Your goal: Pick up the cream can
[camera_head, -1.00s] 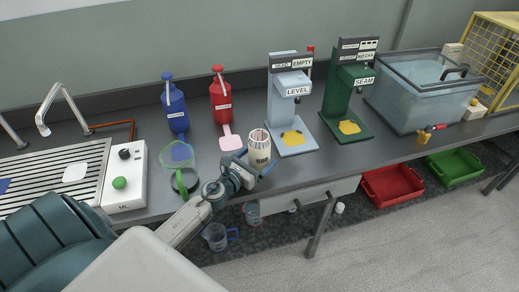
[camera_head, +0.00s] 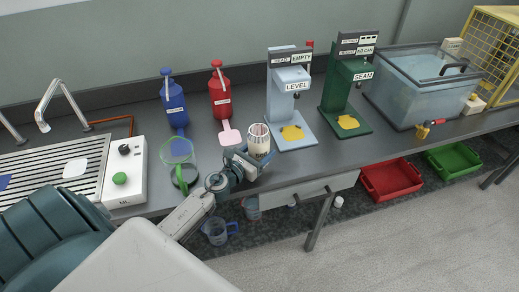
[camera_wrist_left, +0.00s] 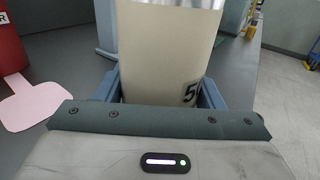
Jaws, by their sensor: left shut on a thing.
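The cream can (camera_head: 259,139) stands upright, open at the top, near the front edge of the bench, just in front of the pale blue LEVEL machine. My left gripper (camera_head: 246,163) is shut on it from the front left. In the left wrist view the can (camera_wrist_left: 165,50) fills the space between the blue fingers (camera_wrist_left: 163,92), with part of a dark number on its side. Whether its base touches the bench is hard to tell. My right gripper is not in view.
The LEVEL machine (camera_head: 290,100) and green SEAM machine (camera_head: 346,90) are behind and right.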

